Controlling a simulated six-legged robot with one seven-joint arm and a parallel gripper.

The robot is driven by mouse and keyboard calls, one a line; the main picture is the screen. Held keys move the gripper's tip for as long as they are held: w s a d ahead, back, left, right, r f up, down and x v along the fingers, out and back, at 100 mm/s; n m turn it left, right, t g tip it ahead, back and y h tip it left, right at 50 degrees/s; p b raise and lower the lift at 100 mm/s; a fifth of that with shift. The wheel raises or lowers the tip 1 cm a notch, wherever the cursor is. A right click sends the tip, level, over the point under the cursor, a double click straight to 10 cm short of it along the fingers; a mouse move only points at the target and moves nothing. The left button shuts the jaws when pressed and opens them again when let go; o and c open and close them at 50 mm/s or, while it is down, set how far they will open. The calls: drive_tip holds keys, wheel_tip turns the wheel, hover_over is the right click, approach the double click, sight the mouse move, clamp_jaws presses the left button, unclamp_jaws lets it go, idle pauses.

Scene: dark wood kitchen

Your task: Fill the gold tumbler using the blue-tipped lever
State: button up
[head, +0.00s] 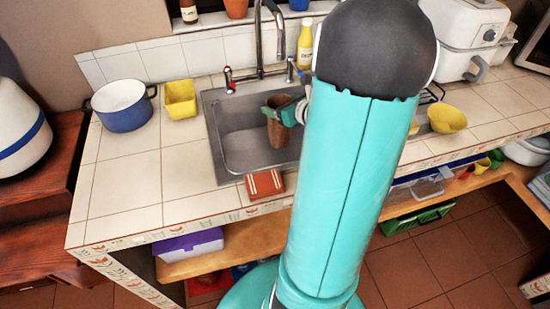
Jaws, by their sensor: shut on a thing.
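The gold tumbler (280,133) looks brownish and stands roughly upright, held over the right part of the grey sink (226,165). My gripper (283,112) is shut on its upper part; my arm hides what lies to the right. I cannot tell whether the tumbler touches the sink floor or what is inside it. The tap (259,45) rises behind the sink, with its spout near the tumbler in the picture. The blue-tipped lever (290,70) is right of the tap, and the red-tipped lever (228,80) is left of it. No water is visible.
A blue pot (122,112) and a yellow container (180,100) stand left of the sink. A red-brown block (264,185) lies at its front edge. A yellow bottle (305,45) stands behind the blue-tipped lever. The left front counter is clear.

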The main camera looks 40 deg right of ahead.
sight(280, 130)
drive_tip(key=f, duration=0.6)
drive_tip(key=shift+w+d, duration=0.2)
drive_tip(key=shift+w, duration=0.05)
drive_tip(key=shift+s+f, duration=0.15)
drive_tip(key=shift+f, duration=2.2)
drive_tip(key=shift+f, duration=0.2)
drive_tip(key=o, duration=1.7)
drive_tip(key=shift+r, duration=0.25)
drive_tip(key=v, duration=1.1)
drive_tip(key=shift+s+a+r, duration=0.15)
drive_tip(key=shift+s+r, duration=0.05)
drive_tip(key=shift+s, duration=0.05)
